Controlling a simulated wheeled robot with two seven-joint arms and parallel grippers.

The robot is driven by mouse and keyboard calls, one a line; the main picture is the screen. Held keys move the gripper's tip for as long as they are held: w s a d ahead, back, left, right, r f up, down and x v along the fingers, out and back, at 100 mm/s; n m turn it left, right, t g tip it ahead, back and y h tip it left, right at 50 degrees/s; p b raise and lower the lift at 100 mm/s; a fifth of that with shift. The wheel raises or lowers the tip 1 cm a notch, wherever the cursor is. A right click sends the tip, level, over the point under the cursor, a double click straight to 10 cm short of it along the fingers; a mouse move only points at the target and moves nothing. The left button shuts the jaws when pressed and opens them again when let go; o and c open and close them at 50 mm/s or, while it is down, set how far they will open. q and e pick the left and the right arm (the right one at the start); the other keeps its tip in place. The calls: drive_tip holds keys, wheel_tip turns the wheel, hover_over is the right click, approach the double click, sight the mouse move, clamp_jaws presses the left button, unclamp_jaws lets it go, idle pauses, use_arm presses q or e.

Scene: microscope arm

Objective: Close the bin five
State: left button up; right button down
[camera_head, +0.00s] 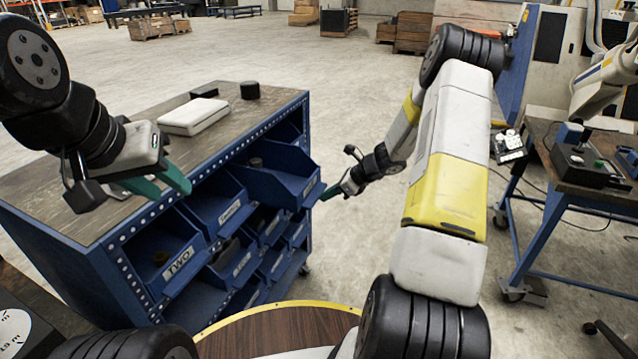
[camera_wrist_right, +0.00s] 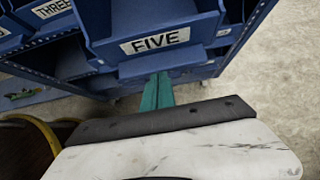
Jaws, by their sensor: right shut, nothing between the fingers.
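Bin five (camera_wrist_right: 160,40) is a blue bin with a white "FIVE" label (camera_wrist_right: 154,41) in the right wrist view. In the head view the bin (camera_head: 275,178) juts out from the top row of the blue rack, at its right end. My right gripper (camera_head: 329,192) is shut and empty, its green fingers just in front of the bin's front face. In the wrist view the fingertips (camera_wrist_right: 158,78) are just below the label; I cannot tell whether they touch. My left gripper (camera_head: 166,184) hangs over the rack's left part, green fingers apart, holding nothing visible.
The blue rack (camera_head: 75,262) holds several other bins, including bin two (camera_head: 178,262) and bin three (camera_wrist_right: 50,8). A white case (camera_head: 193,117) and a black cylinder (camera_head: 250,90) sit on top. A bench (camera_head: 560,165) stands at right.

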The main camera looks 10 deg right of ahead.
drive_tip(key=w+a, duration=0.3)
drive_tip(key=a, duration=0.1)
drive_tip(key=w+a, duration=0.3)
drive_tip(key=a, duration=0.2)
drive_tip(key=w+a, duration=0.3)
drive_tip(key=a, duration=0.1)
drive_tip(key=shift+w+a, duration=0.1)
drive_tip(key=shift+a, duration=0.25)
drive_tip(key=shift+w+a+r, duration=0.1)
drive_tip(key=shift+a, duration=0.1)
